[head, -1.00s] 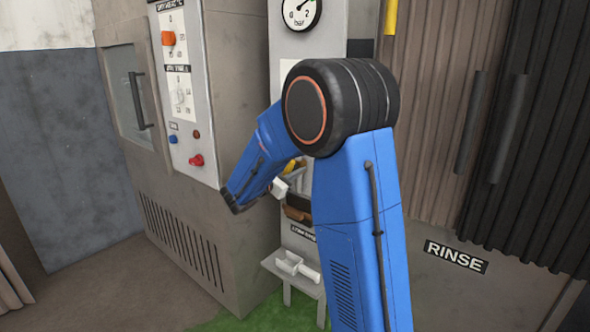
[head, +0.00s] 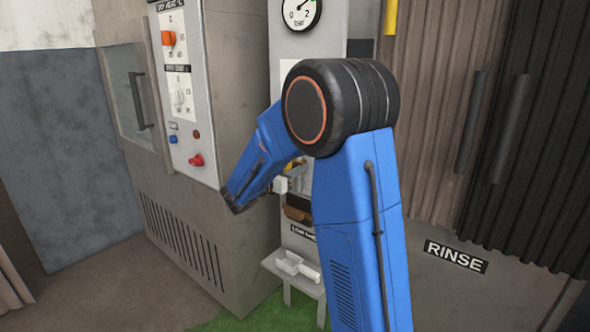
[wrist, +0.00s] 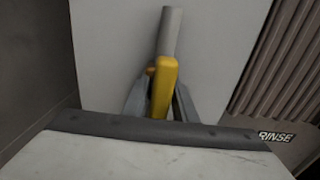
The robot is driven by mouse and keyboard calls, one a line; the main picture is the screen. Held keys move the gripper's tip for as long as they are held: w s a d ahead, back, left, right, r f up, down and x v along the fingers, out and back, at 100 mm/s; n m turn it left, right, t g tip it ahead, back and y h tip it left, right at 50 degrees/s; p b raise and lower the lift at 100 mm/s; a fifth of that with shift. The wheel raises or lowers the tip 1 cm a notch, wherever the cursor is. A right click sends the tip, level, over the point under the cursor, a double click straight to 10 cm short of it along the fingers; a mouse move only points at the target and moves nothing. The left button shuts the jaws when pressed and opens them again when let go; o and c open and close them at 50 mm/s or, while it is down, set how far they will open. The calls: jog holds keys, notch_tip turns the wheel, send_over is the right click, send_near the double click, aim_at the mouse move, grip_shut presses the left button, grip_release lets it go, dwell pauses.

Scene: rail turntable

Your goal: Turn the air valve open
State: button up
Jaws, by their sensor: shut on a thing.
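The air valve's yellow lever (wrist: 162,88) stands nearly upright in the wrist view, slightly tilted, in front of a grey pipe (wrist: 170,35). My gripper (wrist: 160,103) has its grey fingers on both sides of the lever and is shut on it. In the head view only a small yellow part of the lever (head: 292,164) shows beside my blue arm. My arm hides most of the valve there. The round pressure gauge (head: 299,11) above has its needle pointing up and to the right.
A grey cabinet with a control panel (head: 185,100) stands at the left. A small white shelf (head: 270,265) is below the valve. Brown ribbed curtains (head: 430,120) and a RINSE sign (head: 456,257) are at the right.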

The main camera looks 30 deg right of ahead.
jog(key=shift+f, duration=0.1)
jog(key=o, duration=0.8)
jog(key=shift+o, duration=0.2)
jog(key=shift+a, duration=0.15)
jog(key=v, duration=1.7)
jog(key=shift+s, duration=0.15)
